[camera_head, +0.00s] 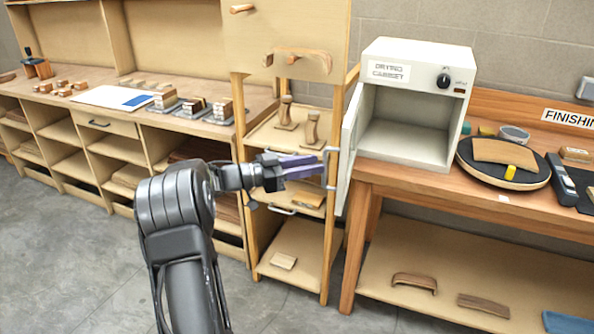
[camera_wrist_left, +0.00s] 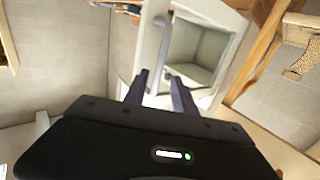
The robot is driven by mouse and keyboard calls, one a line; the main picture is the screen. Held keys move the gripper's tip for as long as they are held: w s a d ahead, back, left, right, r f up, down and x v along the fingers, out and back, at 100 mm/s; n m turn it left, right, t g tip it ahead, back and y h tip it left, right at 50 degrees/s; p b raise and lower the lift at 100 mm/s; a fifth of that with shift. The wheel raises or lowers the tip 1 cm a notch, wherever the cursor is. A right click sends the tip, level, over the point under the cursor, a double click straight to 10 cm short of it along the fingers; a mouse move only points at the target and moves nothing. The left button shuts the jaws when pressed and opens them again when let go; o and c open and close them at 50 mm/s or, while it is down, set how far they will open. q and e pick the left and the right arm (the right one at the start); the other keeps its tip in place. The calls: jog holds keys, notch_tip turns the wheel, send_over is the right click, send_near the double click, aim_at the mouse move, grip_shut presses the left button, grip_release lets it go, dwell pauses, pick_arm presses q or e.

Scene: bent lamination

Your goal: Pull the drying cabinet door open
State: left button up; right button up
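The white drying cabinet (camera_head: 412,100) stands on the wooden bench at the right in the head view. Its door (camera_head: 349,140) is swung wide open on the left side, and the empty interior shows. The door handle (camera_head: 331,170) is on the door's outer face, toward the left. My left gripper (camera_head: 318,164) is at the handle, its purple fingers pointing right. In the left wrist view, the fingers of my left gripper (camera_wrist_left: 161,80) are apart, with the handle (camera_wrist_left: 164,62) in line with the gap. I cannot tell whether they touch it. My right gripper is not in view.
A wooden shelf rack (camera_head: 257,205) stands close beside my left gripper. A round dark turntable (camera_head: 520,180) with a curved wood piece lies right of the cabinet. The long workbench (camera_head: 100,140) runs along the left. Grey floor (camera_head: 80,270) is open in front.

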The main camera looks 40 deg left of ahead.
pick_arm(q)
jog(key=shift+b+v, duration=0.55)
jog(key=shift+v, duration=1.5)
jog(key=w+a+f+n+t+y, duration=0.2)
jog(key=w+a+f+n+y, duration=0.3)
jog(key=f+y, duration=0.4)
jog(key=s+d+f+n+g, duration=0.15)
jog(key=d+f, duration=0.25)
jog(key=f, duration=0.4)
jog(key=d+f+n+g+y, duration=0.1)
jog(key=d+f+n+g, duration=0.2)
jog(key=f, duration=0.4)
jog(key=s+d+f+n+g, duration=0.1)
jog(key=d+f+g, duration=0.1)
jog(key=d+f, duration=0.5)
jog(key=s+d+f+g+h, duration=0.1)
jog(key=s+d+f+g, duration=0.1)
jog(key=s+d+f, duration=0.4)
jog(key=s+d+f+g+h, duration=0.1)
jog(key=s+d+f+g, duration=0.15)
jog(key=d+f, duration=0.45)
jog(key=s+d+f+m+g+h, duration=0.2)
jog(key=s+d+g, duration=0.4)
jog(key=s+d, duration=1.4)
jog(key=d+h, duration=0.1)
jog(key=d, duration=0.2)
jog(key=shift+m, duration=0.35)
